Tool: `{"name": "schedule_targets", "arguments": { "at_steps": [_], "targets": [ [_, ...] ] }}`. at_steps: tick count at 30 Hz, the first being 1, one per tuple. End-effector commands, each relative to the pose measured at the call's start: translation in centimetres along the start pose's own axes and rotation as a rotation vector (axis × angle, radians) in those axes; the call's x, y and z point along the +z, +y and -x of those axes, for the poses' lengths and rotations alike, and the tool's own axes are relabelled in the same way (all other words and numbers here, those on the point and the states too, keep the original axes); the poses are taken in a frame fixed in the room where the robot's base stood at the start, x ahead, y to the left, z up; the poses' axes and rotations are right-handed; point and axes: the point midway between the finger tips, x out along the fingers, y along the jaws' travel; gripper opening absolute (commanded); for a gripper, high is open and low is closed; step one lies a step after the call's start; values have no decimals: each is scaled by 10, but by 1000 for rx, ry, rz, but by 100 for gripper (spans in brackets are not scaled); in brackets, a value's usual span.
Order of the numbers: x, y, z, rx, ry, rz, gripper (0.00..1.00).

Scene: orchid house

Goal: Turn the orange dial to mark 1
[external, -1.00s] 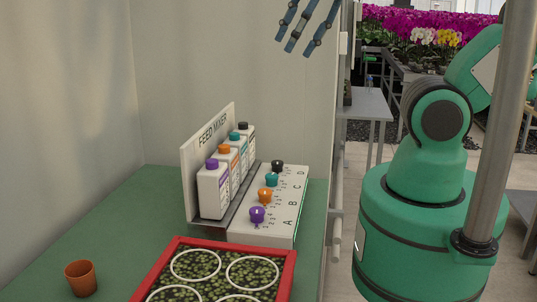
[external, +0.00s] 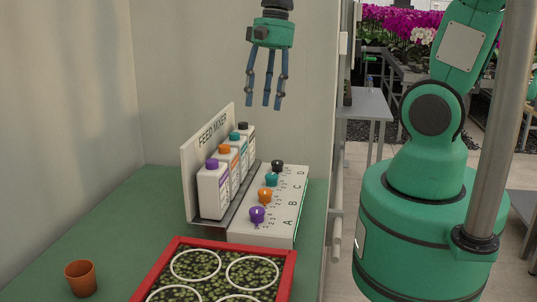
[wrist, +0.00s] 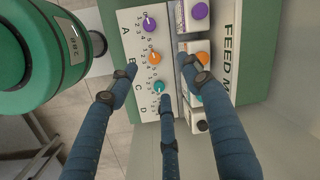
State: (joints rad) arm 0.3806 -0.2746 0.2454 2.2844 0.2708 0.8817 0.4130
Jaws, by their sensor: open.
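The orange dial (external: 265,195) is the second from the front in a row of dials on the sloping white panel (external: 272,230), in row B. It also shows in the wrist view (wrist: 154,58), with small scale marks beside it. I cannot read which mark it points to. My gripper (external: 265,104) hangs above the panel with its three blue fingers pointing down, spread and empty. In the wrist view my gripper (wrist: 160,75) has fingertips around the orange and teal dials in the picture, but it is well above them and touches nothing.
The purple dial (external: 257,215) and teal dial (external: 271,179) flank the orange one; the black dial (external: 277,166) is farthest back. Several bottles (external: 213,190) stand beside the panel before the FEED MIXER board (external: 190,180). A red tray (external: 290,265) and terracotta pot (external: 81,278) are in front.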

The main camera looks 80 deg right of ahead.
Motion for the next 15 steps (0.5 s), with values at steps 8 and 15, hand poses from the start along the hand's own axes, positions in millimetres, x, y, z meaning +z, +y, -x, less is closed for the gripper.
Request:
{"name": "schedule_targets", "arguments": {
  "at_steps": [8, 15],
  "targets": [
    [-40, 29, -56, 18, -131, -342, 49],
    [-60, 50, -92, 28, -209, -557, 49]
  ]
}}
